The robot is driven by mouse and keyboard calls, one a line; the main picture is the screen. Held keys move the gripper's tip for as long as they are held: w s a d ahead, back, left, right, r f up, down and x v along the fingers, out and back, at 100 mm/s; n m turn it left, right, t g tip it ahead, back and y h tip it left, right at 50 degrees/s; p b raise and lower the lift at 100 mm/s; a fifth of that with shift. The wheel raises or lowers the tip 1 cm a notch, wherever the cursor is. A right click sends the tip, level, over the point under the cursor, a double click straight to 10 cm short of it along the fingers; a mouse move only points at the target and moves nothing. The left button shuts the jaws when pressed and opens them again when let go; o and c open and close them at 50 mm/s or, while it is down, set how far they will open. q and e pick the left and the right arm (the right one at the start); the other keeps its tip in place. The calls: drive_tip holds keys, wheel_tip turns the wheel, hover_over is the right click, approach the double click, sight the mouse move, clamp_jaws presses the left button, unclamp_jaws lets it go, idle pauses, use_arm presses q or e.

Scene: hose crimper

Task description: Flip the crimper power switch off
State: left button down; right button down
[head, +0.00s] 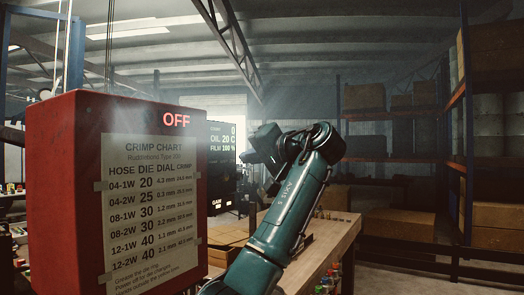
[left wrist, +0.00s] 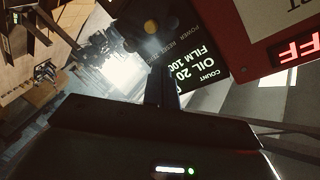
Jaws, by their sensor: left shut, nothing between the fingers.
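The red crimper housing (head: 65,190) stands at the left in the head view, with a lit OFF sign (head: 176,121) at its top; part of that sign also glows red in the left wrist view (left wrist: 299,48). A black control panel with POWER and RESET lettering (left wrist: 183,38) shows upside down in the left wrist view, with a pale round spot (left wrist: 151,26) beside it. The power switch itself cannot be made out clearly. My left gripper (head: 252,153) is shut and empty, right of the housing; its dark fingers (left wrist: 162,85) point toward the panel. My right gripper is out of view.
A dark readout screen (head: 222,140) shows count, oil and film values behind the housing. Shelves with boxes (head: 410,215) stand farther back at the right.

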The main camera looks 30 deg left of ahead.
sight(220, 176)
use_arm(q)
drive_tip(key=p+x, duration=0.1)
drive_tip(key=x, duration=0.3)
drive_tip(key=shift+a+r, duration=0.1)
drive_tip(key=shift+s+d+f, duration=0.15)
drive_tip(key=shift+s+f, duration=0.2)
drive_tip(key=shift+s, duration=0.15)
drive_tip(key=shift+s+d+f, duration=0.2)
drive_tip(key=shift+s+f, duration=0.15)
drive_tip(key=shift+s, duration=0.1)
drive_tip(key=shift+s+d+f, duration=0.1)
drive_tip(key=shift+s, duration=0.2)
drive_tip(key=shift+s+f, duration=0.35)
drive_tip(key=shift+s, duration=0.2)
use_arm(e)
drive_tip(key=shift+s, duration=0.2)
use_arm(q)
drive_tip(key=shift+d+f+y+b, duration=0.1)
drive_tip(key=shift+f+y+b, duration=0.2)
drive_tip(key=shift+y+b, duration=0.3)
drive_tip(key=shift+d+f+m+t+y+b, duration=0.15)
drive_tip(key=shift+m+t+y+b, duration=0.2)
drive_tip(key=shift+y+b, duration=0.45)
drive_tip(key=shift+f+b, duration=0.1)
drive_tip(key=shift+b, duration=0.3)
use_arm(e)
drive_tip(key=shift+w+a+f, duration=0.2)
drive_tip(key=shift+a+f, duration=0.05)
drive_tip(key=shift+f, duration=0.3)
